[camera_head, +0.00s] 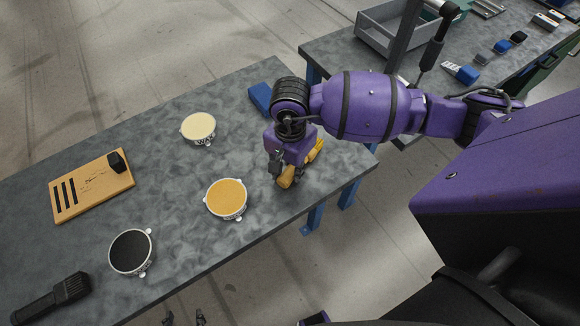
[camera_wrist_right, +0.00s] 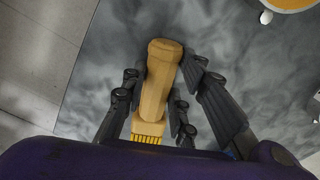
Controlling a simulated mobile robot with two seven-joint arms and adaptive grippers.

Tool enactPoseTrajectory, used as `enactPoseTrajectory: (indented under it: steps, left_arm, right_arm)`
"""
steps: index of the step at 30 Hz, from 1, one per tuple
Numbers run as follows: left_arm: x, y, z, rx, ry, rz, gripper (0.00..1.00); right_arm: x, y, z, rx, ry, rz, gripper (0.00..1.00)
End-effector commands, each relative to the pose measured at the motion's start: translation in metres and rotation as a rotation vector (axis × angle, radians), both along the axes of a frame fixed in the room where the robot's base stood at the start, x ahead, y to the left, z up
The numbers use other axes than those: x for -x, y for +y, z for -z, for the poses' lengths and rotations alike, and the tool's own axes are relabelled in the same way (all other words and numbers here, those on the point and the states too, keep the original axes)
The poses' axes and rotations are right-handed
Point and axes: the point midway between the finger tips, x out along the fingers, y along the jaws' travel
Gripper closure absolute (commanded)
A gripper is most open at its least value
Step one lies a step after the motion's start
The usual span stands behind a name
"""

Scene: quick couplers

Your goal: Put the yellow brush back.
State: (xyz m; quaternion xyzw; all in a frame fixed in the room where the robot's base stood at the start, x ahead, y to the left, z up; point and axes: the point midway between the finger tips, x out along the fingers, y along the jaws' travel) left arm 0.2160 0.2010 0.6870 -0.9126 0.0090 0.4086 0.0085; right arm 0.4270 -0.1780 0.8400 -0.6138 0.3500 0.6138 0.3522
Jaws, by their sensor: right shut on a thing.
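The yellow brush has a wooden handle (camera_head: 287,178) and yellow bristles (camera_head: 316,150). My right gripper (camera_head: 278,165) is shut on it near the right end of the grey table. In the right wrist view, the handle (camera_wrist_right: 157,75) lies between the fingers of the right gripper (camera_wrist_right: 162,90), with the bristles (camera_wrist_right: 148,138) towards the palm. I cannot tell whether the brush touches the table. At the bottom edge of the head view, two dark fingertips of my left gripper (camera_head: 184,317) stand apart; the rest is out of frame.
On the grey table (camera_head: 110,160) are a cream disc (camera_head: 198,126), an orange disc (camera_head: 226,197) and a black disc (camera_head: 130,251). A wooden board (camera_head: 90,187) holds a black block (camera_head: 117,161). A black brush (camera_head: 52,298) lies lower left; a blue object (camera_head: 261,97) is behind my right gripper.

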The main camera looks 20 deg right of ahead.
Motion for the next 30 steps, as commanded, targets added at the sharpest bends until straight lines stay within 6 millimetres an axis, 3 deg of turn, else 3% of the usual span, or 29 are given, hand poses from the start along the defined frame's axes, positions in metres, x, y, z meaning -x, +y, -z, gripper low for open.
enactPoseTrajectory:
  steps: [4, 5, 9, 21, 30]
  left_arm:
    - [0.0, 0.001, 0.0, -0.003, -0.002, 0.002, 0.58]
    - [-0.001, 0.001, -0.001, -0.003, -0.003, 0.002, 0.58]
    - [-0.001, 0.002, -0.001, -0.005, -0.005, 0.003, 0.58]
    - [-0.002, 0.002, -0.001, -0.005, -0.004, 0.005, 0.58]
    - [0.0, 0.002, 0.001, -0.004, 0.001, 0.004, 0.58]
  right_arm:
    - [0.0, 0.0, 0.002, 0.001, 0.001, 0.0, 1.0]
    - [0.0, 0.0, 0.003, 0.001, 0.001, 0.0, 0.72]
    - [0.0, 0.0, 0.001, 0.0, 0.0, 0.0, 0.54]
    - [-0.001, 0.0, -0.006, -0.002, -0.003, -0.001, 0.54]
    - [-0.002, 0.0, -0.064, 0.0, -0.007, -0.002, 0.54]
